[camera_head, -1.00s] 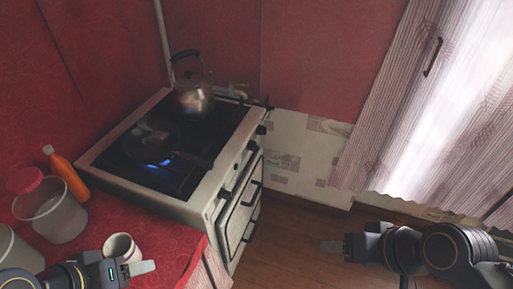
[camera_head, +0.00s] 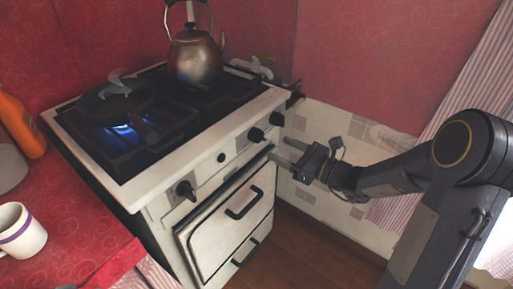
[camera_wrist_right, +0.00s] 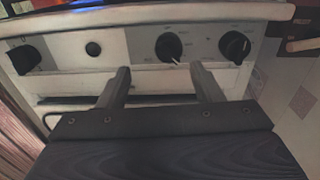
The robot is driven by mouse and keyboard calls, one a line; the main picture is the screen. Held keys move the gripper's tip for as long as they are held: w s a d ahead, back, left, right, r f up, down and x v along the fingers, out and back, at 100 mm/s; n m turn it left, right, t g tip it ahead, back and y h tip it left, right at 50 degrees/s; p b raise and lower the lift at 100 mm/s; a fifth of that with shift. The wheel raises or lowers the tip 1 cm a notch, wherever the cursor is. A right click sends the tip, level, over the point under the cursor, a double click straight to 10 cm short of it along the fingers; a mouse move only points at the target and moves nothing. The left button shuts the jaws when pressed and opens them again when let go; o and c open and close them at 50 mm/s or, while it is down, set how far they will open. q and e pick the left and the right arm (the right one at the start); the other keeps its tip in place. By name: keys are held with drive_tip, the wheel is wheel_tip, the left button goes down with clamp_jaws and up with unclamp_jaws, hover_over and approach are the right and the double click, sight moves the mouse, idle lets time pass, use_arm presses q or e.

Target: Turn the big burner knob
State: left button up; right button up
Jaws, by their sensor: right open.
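The stove (camera_head: 150,178) has a pale front panel with black knobs. Which one is the big burner knob I cannot tell. My right gripper (camera_head: 281,150) is open and empty, in front of the panel. Its fingertips (camera_wrist_right: 160,70) sit below the middle knob, apart from it. My left gripper is out of view.
A kettle (camera_head: 195,58) stands at the back of the stove. The oven door handle (camera_head: 244,203) sticks out below the knobs. A mug (camera_head: 22,235) and orange bottle (camera_head: 20,122) are on the red counter.

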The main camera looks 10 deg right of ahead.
sight(264, 139)
drive_tip(key=shift+m+h, duration=0.3)
drive_tip(key=shift+m, duration=0.1)
drive_tip(key=x, duration=0.5)
drive_tip(key=d+x, duration=0.1)
drive_tip(key=x, duration=0.2)
drive_tip(key=shift+w+a+f+b, duration=0.15)
drive_tip(key=shift+w+f+b, duration=0.15)
drive_tip(key=shift+w, duration=0.15)
drive_tip(key=shift+c, duration=0.4)
